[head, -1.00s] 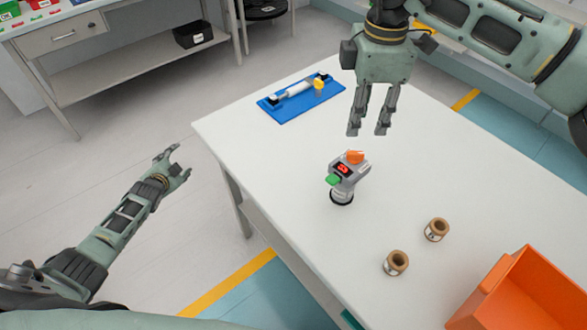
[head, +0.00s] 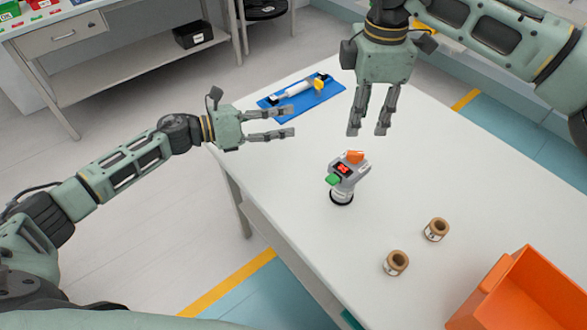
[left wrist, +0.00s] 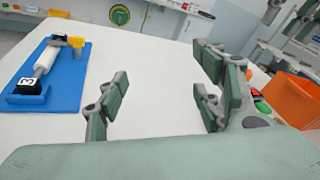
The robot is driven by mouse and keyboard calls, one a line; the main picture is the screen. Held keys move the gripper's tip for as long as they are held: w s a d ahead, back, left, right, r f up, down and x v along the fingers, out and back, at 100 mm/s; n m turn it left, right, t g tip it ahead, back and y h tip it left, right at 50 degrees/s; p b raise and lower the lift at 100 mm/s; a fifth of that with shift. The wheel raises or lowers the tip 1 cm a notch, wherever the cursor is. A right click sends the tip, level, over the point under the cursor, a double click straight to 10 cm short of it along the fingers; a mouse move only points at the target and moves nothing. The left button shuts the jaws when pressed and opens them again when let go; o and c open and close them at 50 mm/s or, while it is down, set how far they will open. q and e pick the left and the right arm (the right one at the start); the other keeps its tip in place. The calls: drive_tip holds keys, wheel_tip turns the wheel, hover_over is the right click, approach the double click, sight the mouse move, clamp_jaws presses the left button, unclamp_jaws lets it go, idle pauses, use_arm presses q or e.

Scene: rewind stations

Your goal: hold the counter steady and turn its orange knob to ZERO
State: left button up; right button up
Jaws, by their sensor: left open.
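The counter (head: 345,183) stands upright on the white table, a grey device with a red display, a green part on its left and an orange knob (head: 355,157) on top. In the left wrist view the counter is mostly hidden behind my gripper's fingers. My left gripper (head: 292,122) is open and empty over the table's left part, up and left of the counter and apart from it; its fingers also show in the left wrist view (left wrist: 165,95). My right gripper (head: 368,130) hangs fingers down above the counter in the picture, with a gap between its fingers and nothing in them.
A blue mat (head: 302,97) with a white cylinder and a yellow part lies at the table's far left. Two brown spools (head: 396,263) stand near the front. An orange bin (head: 525,295) sits at the lower right. The middle of the table (head: 440,165) is clear.

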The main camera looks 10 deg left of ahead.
sight(340, 185)
use_arm(q)
drive_tip(key=s+d+f+m+g, duration=0.1)
drive_tip(key=s+d+m+g, duration=0.1)
drive_tip(key=s+m, duration=0.1)
drive_tip(key=s+d+f+m+g, duration=0.2)
drive_tip(key=s+m, duration=0.1)
drive_tip(key=s, duration=0.1)
drive_tip(key=s+d+f+m+g, duration=0.1)
drive_tip(key=s+d+m+g, duration=0.2)
drive_tip(key=s, duration=0.1)
drive_tip(key=shift+f, duration=0.3)
drive_tip(key=shift+s+d+f+m, duration=0.15)
drive_tip(key=shift+d+f+m, duration=0.05)
drive_tip(key=shift+d+m, duration=0.2)
drive_tip(key=x, duration=1.1)
drive_tip(key=shift+d+f, duration=0.1)
drive_tip(key=shift+f, duration=0.1)
